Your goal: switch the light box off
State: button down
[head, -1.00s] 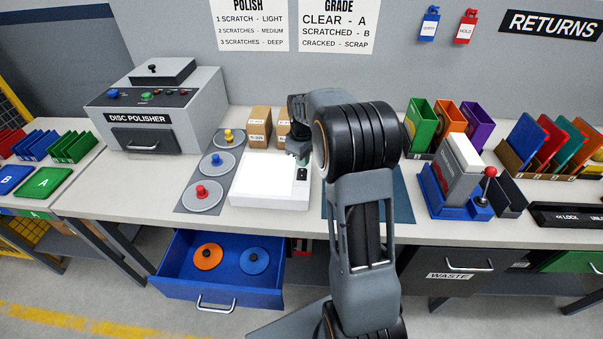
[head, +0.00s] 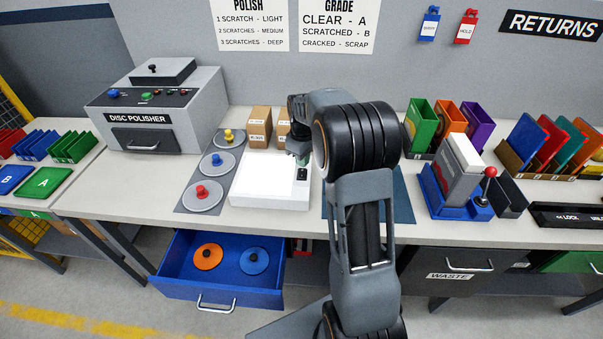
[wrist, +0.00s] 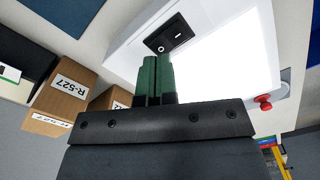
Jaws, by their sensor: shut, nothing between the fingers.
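The light box (head: 262,203) is a white box on the bench with a bright white top panel, which also glows in the wrist view (wrist: 225,65). Its black rocker switch (head: 302,174) is at the box's right end; the wrist view shows the switch (wrist: 171,33) with its I and O marks. My gripper (head: 303,158) is at the back right corner of the box, partly hidden by my arm. In the wrist view its green fingers (wrist: 155,60) are together and empty, with the tips just short of the switch in the picture. I cannot tell whether they touch the box.
Cardboard boxes (head: 259,125) stand behind the light box. A grey mat with knobbed discs (head: 203,195) lies to its left, beside the disc polisher (head: 150,118). A blue drawer (head: 225,292) stands open below. A blue-based device with a red-knobbed lever (head: 487,185) is at the right.

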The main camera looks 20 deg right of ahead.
aim_at(302, 170)
jog(key=shift+f+b, duration=0.85)
jog(key=shift+f, duration=0.45)
dwell(0.7)
jog(key=shift+r+p, duration=2.8)
jog(key=shift+r, duration=0.75)
